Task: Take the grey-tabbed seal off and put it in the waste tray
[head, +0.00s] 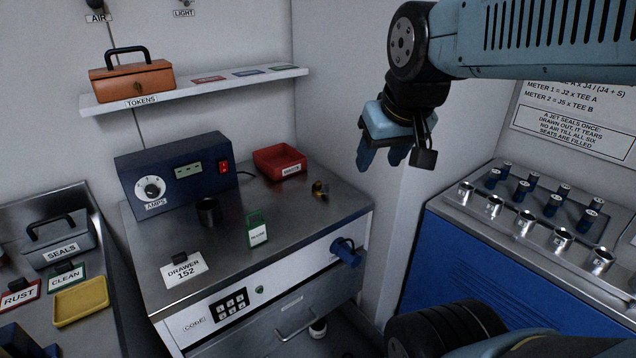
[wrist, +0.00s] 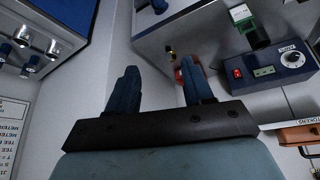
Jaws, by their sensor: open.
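My gripper (head: 382,158) hangs open and empty in front of the wall corner, above and between the two benches. Its two blue fingers (wrist: 158,72) stand apart in the wrist view, with nothing between them. I cannot make out a grey-tabbed seal in either view. A red open tray (head: 280,161) stands at the back right of the steel bench; its label is too small to read surely. It also shows partly behind a finger in the wrist view (wrist: 199,73). A grey box marked SEALS (head: 60,249) stands at the far left.
The steel bench (head: 312,210) carries a blue AMPS meter (head: 178,172), a dark cup (head: 208,211), a green-topped tag (head: 257,228) and a small brass fitting (head: 320,189). A yellow tray (head: 80,300) lies left. Several metal jets and blue-capped plugs top the right-hand blue panel (head: 490,265).

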